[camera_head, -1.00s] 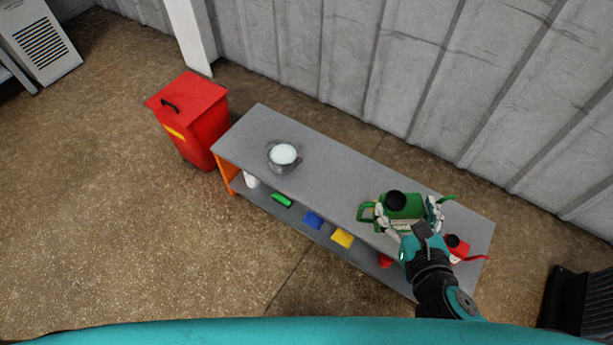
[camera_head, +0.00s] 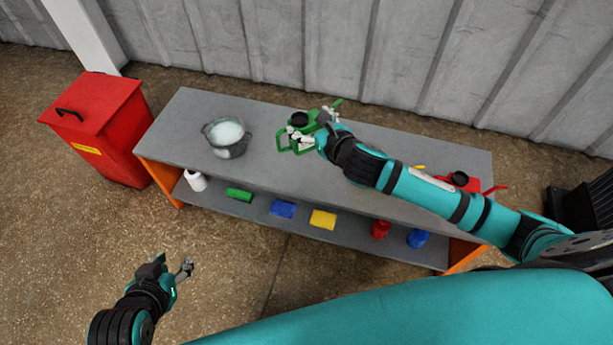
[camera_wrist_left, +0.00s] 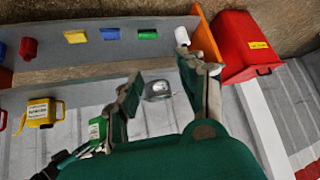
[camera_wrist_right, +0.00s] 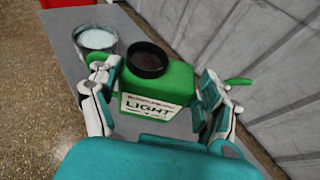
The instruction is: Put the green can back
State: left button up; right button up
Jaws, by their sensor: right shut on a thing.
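The green can (camera_head: 296,136) has a black cap and a side handle. It is over the back half of the grey bench top, right of the metal bucket; I cannot tell whether it touches the bench. My right gripper (camera_head: 318,131) is shut on it, and the can shows between the fingers in the right wrist view (camera_wrist_right: 165,88), its "LIGHT" label facing the camera. It also shows partly in the left wrist view (camera_wrist_left: 97,130). My left gripper (camera_head: 184,270) is empty, in front of the bench over the floor; its fingers stand apart in the left wrist view (camera_wrist_left: 165,92).
The bucket (camera_head: 228,138) with pale contents stands left on the bench (camera_head: 180,120). A red can (camera_head: 458,181) stands at the right; a yellow can (camera_wrist_left: 40,112) is mostly behind my arm. Several coloured items lie on the lower shelf. A red bin (camera_head: 98,125) stands left.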

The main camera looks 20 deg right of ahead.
aim_at(310, 150)
jog(key=f+b, duration=0.1)
jog(key=f, duration=0.1)
jog(key=f+b, duration=0.1)
jog(key=f, duration=0.1)
jog(key=shift+w+d, duration=0.1)
jog(key=shift+w, duration=0.3)
notch_tip(310, 150, down, 3)
jog(key=shift+r+b, duration=0.1)
jog(key=shift+b, duration=0.5)
jog(key=shift+f, duration=0.3)
notch_tip(310, 150, down, 3)
jog(key=shift+r+b, duration=0.1)
jog(key=shift+b, duration=0.8)
pick_arm(q)
jog(key=w+d+r+t+h, duration=0.2)
jog(key=r+t, duration=0.4)
jog(key=r, duration=0.4)
jog(key=w+d+r+t+h, duration=0.2)
jog(key=w+r+t, duration=0.2)
jog(key=r+t, duration=0.3)
jog(key=shift+w+d+r+m, duration=0.25)
jog(key=shift+w+r+m, duration=0.1)
jog(key=shift+r, duration=1.1)
pick_arm(e)
jog(key=o, duration=1.6)
jog(key=shift+f, duration=0.2)
jog(key=shift+c, duration=0.2)
